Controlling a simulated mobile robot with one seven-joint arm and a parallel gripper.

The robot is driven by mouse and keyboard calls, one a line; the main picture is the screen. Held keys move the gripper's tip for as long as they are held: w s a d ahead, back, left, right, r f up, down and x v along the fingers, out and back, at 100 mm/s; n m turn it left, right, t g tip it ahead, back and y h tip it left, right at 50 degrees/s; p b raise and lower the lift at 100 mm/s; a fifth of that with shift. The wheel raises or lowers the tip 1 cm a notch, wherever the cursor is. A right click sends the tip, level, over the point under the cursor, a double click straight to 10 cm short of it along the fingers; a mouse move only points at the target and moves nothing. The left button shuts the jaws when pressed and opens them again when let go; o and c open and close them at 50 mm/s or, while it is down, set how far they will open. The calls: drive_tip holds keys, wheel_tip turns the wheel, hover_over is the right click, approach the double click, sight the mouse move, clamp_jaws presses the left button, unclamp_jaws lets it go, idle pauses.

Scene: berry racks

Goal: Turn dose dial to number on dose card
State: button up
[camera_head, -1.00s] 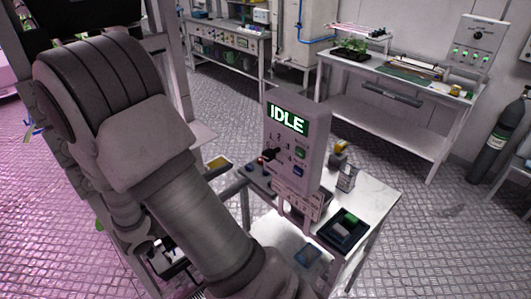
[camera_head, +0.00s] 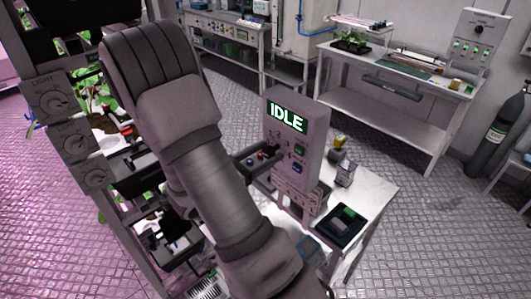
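A grey control box (camera_head: 313,150) stands on the small white table, its lit screen (camera_head: 287,115) reading IDLE. The dose dial (camera_head: 270,151) is a small black knob on its front, with small numbers around it; its pointer direction is too small to tell. A green button (camera_head: 299,150) and a blue button (camera_head: 297,168) sit to the dial's right. A small upright card (camera_head: 345,173), perhaps the dose card, stands right of the box; I cannot read its number. My arm crosses the view left of the box and runs out at the bottom edge. My gripper is not visible.
The white table (camera_head: 372,188) holds a dark tray (camera_head: 341,226) at its front and a yellow-topped item (camera_head: 340,142) behind the box. A plant rack with light knobs (camera_head: 52,103) stands at left.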

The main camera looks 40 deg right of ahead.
clamp_jaws()
